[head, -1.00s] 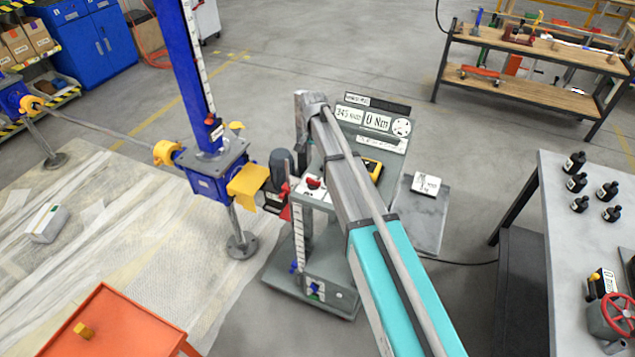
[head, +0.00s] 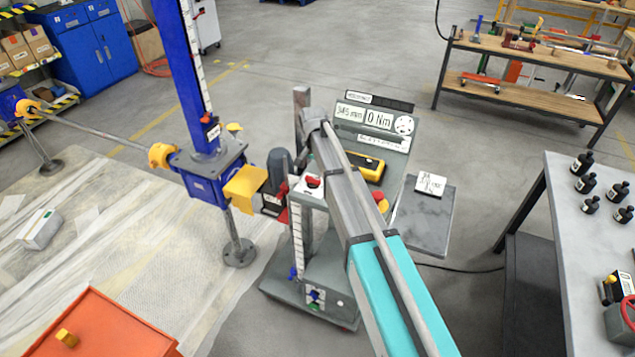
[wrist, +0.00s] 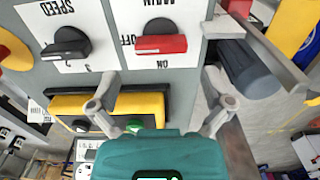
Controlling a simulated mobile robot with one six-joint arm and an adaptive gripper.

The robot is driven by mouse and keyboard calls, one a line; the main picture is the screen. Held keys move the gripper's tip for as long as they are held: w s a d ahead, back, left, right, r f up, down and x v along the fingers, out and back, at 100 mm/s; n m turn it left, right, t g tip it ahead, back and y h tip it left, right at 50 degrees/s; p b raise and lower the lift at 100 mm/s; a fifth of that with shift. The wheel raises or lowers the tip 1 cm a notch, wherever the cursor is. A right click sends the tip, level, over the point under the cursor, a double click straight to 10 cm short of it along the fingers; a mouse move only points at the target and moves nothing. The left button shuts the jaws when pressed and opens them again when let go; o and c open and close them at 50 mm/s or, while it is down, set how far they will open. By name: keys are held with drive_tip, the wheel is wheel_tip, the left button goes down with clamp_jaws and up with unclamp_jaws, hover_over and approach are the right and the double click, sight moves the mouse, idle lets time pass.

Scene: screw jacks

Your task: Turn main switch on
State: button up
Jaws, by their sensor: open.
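The main switch (wrist: 161,44) is a red bar handle with a dark round top on a white plate, upside down in the wrist view. Its ON label sits just below the bar and OFF to the left; I cannot tell its setting for certain. My gripper (wrist: 161,80) is open and empty, its two fingers spread to either side of the switch and slightly below it. No contact with the switch is clear. In the head view my arm hides the gripper. A red switch (head: 313,182) shows on the grey control console (head: 325,270).
A black SPEED knob (wrist: 66,42) is beside the switch. A yellow box (wrist: 75,112) lies close to the left finger, and a dark cylinder (wrist: 245,72) to the right. The blue screw jack (head: 205,172) stands left of the console, a grey bench (head: 565,240) right.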

sight(314, 178)
drive_tip(key=shift+f+b, duration=1.65)
drive_tip(key=shift+f, duration=0.3)
